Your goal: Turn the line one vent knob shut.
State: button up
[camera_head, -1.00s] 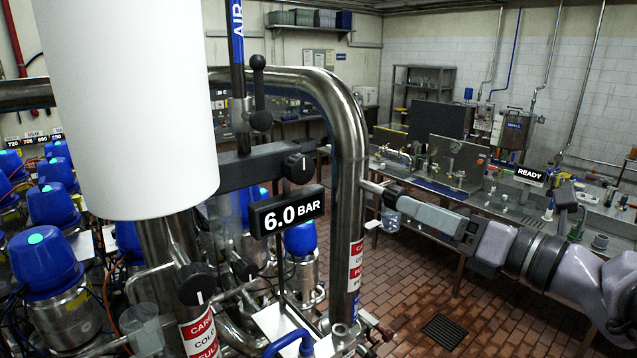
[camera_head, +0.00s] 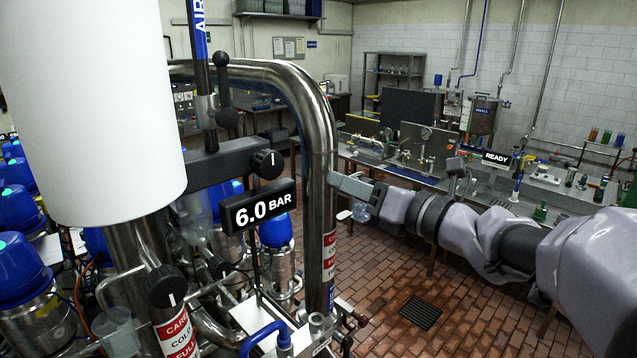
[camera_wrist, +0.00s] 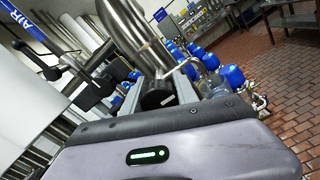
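Several black knobs with white marks show in the head view: one at lower left (camera_head: 167,287), one above the 6.0 BAR display (camera_head: 267,163). No vent label is readable, so I cannot tell which is line one's. In the wrist view a black cylindrical part (camera_wrist: 158,97) lies straight ahead, just beyond my gripper's housing. My gripper (camera_head: 338,181) is at the right edge of the tall steel pipe (camera_head: 320,150), its tip partly hidden there.
A white cylinder (camera_head: 85,110) fills the upper left. Blue-capped valves (camera_head: 20,270) stand at left and behind the pipework. A black handle (camera_head: 225,105) rises by the AIR pipe.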

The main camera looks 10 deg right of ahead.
grip_shut()
jog(key=shift+m, duration=0.3)
jog(key=shift+m+b, duration=0.5)
jog(key=shift+m, duration=0.5)
jog(key=m, duration=0.6)
jog(key=shift+m, duration=0.3)
jog(key=m+p, duration=0.1)
jog(key=m, duration=0.3)
jog(key=shift+r, duration=0.1)
jog(key=m+p, duration=0.2)
jog(key=m, duration=0.2)
jog(key=shift+m, duration=0.5)
